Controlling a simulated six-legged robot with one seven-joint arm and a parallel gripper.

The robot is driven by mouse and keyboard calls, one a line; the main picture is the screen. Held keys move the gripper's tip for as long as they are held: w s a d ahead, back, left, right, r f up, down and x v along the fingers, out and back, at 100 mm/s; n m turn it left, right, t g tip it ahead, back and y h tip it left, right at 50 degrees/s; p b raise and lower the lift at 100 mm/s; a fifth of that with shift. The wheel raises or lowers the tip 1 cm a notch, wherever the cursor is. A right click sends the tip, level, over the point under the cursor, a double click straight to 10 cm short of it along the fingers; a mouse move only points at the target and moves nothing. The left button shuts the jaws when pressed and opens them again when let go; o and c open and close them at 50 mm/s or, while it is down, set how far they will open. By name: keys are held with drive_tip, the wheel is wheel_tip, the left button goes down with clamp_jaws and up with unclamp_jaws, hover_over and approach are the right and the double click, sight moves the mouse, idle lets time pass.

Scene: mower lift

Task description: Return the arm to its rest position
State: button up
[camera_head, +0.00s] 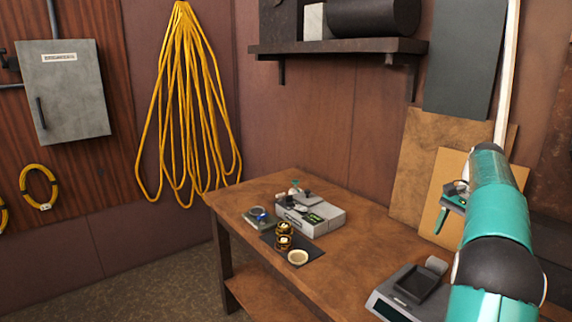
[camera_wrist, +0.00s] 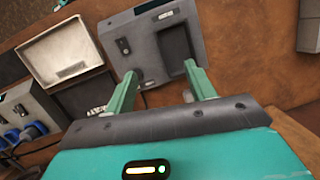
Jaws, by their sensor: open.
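My teal arm rises at the right of the head view, and my gripper (camera_head: 447,210) hangs in the air above the right part of the wooden workbench (camera_head: 355,235). In the wrist view my gripper (camera_wrist: 160,72) shows two teal fingers spread well apart, with nothing between them. A grey device with a dark recess (camera_wrist: 150,45) lies beyond the fingertips, apart from them. A grey unit with a black cradle (camera_head: 420,283) stands on the bench below my arm in the head view. Part of the bench is hidden behind my arm.
A grey case (camera_head: 310,215) and a dark mat (camera_head: 308,250) with small round items sit farther along the bench. Boards (camera_head: 415,165) lean at the wall. A shelf (camera_head: 340,47) hangs above. Yellow cable (camera_head: 185,110) hangs left. The air over the bench's middle is clear.

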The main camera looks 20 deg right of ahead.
drive_tip(key=s+a+r+n+t+h, duration=0.1)
drive_tip(key=s+a+r+n, duration=0.1)
drive_tip(key=a, duration=0.7)
drive_tip(key=s+a+r+n+h, duration=0.1)
drive_tip(key=a+r+n, duration=0.2)
drive_tip(key=a, duration=0.6)
drive_tip(key=s+a+r+n+t, duration=0.1)
drive_tip(key=s+a+r+n, duration=0.1)
drive_tip(key=a, duration=0.8)
drive_tip(key=s+a+f+n+t, duration=0.1)
drive_tip(key=s+a+f+n, duration=0.2)
drive_tip(key=s+a, duration=0.4)
drive_tip(key=s+a+f+n+t, duration=0.2)
drive_tip(key=s+a+f+n, duration=0.2)
drive_tip(key=s+a+f, duration=0.2)
drive_tip(key=shift+s+a+f+n+h, duration=0.35)
drive_tip(key=shift+s+a, duration=0.5)
drive_tip(key=shift+s, duration=0.3)
drive_tip(key=shift+r, duration=0.15)
drive_tip(key=c, duration=0.4)
drive_tip(key=shift+d, duration=0.25)
